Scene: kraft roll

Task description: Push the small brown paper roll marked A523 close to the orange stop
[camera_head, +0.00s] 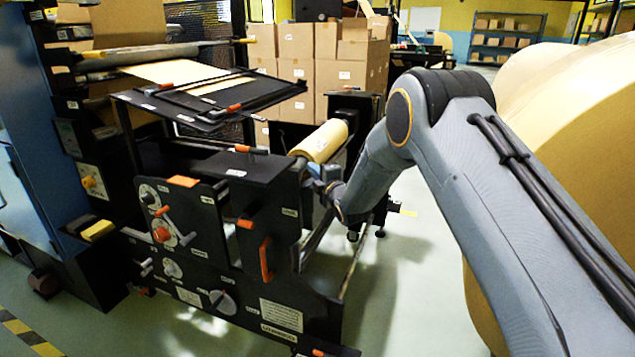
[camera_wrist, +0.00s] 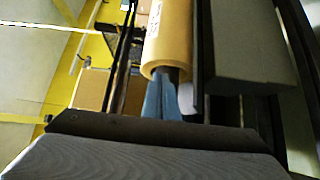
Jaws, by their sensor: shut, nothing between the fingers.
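The small brown paper roll (camera_head: 321,142) lies on a bar at the back right of the black machine in the head view. In the wrist view the roll (camera_wrist: 170,45) stretches away from me, with a white label near the top whose text I cannot read. My gripper (camera_head: 325,184) is shut and empty by the near end of the roll. In the wrist view the blue fingertips (camera_wrist: 168,90) are at the roll's near end face; I cannot tell whether they touch it. I cannot single out the orange stop among several orange parts on the machine.
The black machine frame (camera_head: 262,200) with orange handles stands left of my gripper. Dark rails run beside the roll in the wrist view. Stacked cardboard boxes (camera_head: 312,55) stand behind. A very large paper roll (camera_head: 585,130) is at the right. Floor (camera_head: 420,290) is clear in front.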

